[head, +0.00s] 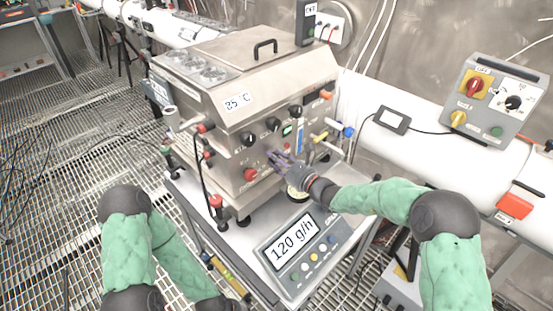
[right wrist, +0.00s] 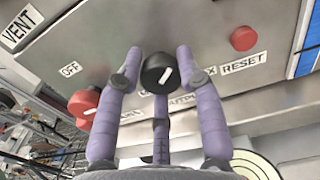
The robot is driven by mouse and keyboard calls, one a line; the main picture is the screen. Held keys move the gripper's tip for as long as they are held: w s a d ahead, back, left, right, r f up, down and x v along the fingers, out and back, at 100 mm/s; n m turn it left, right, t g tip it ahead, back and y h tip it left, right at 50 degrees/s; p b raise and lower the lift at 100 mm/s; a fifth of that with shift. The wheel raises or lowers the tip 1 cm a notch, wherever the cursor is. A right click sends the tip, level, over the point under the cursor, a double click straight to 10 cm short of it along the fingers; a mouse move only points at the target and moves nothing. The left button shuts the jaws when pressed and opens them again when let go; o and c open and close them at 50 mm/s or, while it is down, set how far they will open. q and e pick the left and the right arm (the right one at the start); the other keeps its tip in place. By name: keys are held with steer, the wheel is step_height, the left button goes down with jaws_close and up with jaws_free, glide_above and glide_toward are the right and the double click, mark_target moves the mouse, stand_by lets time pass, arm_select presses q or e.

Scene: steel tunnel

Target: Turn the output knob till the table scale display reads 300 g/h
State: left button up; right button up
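The black output knob (right wrist: 159,73) with a white pointer mark is in the middle of the right wrist view, on the machine's steel front panel. Its label is partly hidden by my fingers. My right gripper (right wrist: 160,68) has its purple fingers spread around this knob, one on each side and one below. Small gaps seem to show; contact is unclear. In the head view my right gripper (head: 279,160) reaches the lower front panel. The table scale (head: 303,268) has a display (head: 293,239) reading 120 g/h.
A red OFF knob (right wrist: 83,103) is left of the output knob, and a red RESET button (right wrist: 243,38) is to its right. The steel machine (head: 225,85) carries more knobs and fittings. A grey control box (head: 497,100) is at the right.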

steer(key=shift+r, duration=0.15)
steer(key=m+p, duration=0.4)
steer(key=shift+w+d+r, duration=0.1)
steer(key=shift+w+r, duration=0.05)
steer(key=shift+r, duration=0.05)
steer(key=shift+m+p, duration=1.7)
steer(key=shift+m, duration=0.2)
steer(key=shift+d, duration=0.1)
steer(key=shift+w, duration=0.1)
steer(key=o, duration=1.1)
steer(key=shift+f, duration=0.1)
steer(key=shift+o, duration=0.2)
steer(key=shift+f, duration=0.1)
